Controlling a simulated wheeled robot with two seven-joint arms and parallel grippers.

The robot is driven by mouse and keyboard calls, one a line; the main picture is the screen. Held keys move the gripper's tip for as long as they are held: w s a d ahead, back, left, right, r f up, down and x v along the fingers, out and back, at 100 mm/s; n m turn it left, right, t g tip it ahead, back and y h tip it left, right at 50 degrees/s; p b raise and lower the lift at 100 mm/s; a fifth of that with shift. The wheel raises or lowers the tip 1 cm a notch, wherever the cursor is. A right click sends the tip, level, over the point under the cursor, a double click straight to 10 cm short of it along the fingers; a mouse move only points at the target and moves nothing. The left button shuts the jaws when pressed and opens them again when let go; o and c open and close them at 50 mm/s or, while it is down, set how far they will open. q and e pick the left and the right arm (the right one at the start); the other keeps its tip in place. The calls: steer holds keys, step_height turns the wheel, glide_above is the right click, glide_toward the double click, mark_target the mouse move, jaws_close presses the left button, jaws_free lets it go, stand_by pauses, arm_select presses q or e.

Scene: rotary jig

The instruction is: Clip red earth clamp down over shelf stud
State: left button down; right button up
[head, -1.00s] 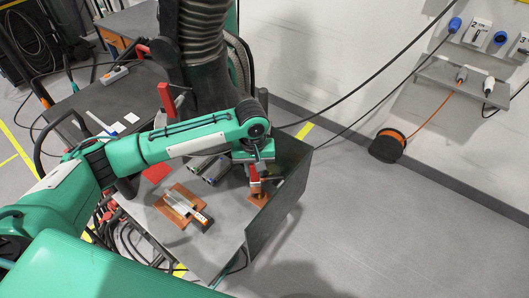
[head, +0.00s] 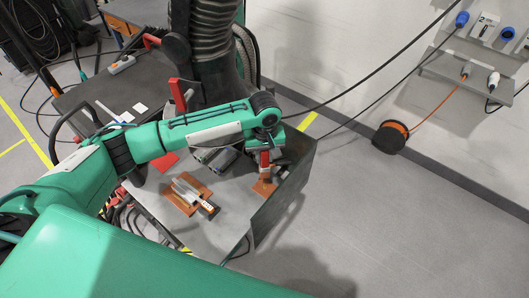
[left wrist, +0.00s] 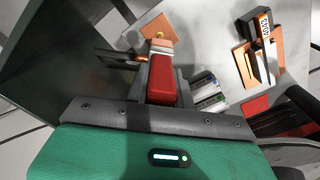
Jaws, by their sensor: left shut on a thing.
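The red earth clamp (left wrist: 163,82) is gripped in my left gripper (left wrist: 160,98) in the left wrist view, its paler jaw end pointing at a small brass stud (left wrist: 159,36). The stud stands on a copper plate (left wrist: 153,27). In the head view the red clamp (head: 265,160) hangs from my left gripper (head: 268,152) near the right side of the grey bench shelf. The copper plate (head: 263,188) lies just below it there. The clamp's jaw overlaps the stud's line of sight, so I cannot tell whether they touch. My right gripper is not in view.
A dark upright panel (head: 285,190) bounds the shelf on the right. Another copper-coloured plate (head: 178,201) carries a labelled metal and black device (head: 206,207). Grey modules (head: 215,158) sit behind. A red flat piece (head: 167,161) lies left.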

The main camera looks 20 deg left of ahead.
mark_target(264, 163)
arm_select(q)
steer(key=shift+f+b, duration=0.3)
steer(key=shift+f, duration=3.5)
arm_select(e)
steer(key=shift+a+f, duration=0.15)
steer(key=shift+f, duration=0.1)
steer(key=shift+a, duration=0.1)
arm_select(q)
steer(key=shift+p, duration=0.35)
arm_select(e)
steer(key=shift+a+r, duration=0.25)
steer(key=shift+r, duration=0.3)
arm_select(q)
steer(key=shift+f, duration=0.25)
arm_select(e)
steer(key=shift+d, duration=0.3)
arm_select(q)
steer(key=shift+f, duration=0.3)
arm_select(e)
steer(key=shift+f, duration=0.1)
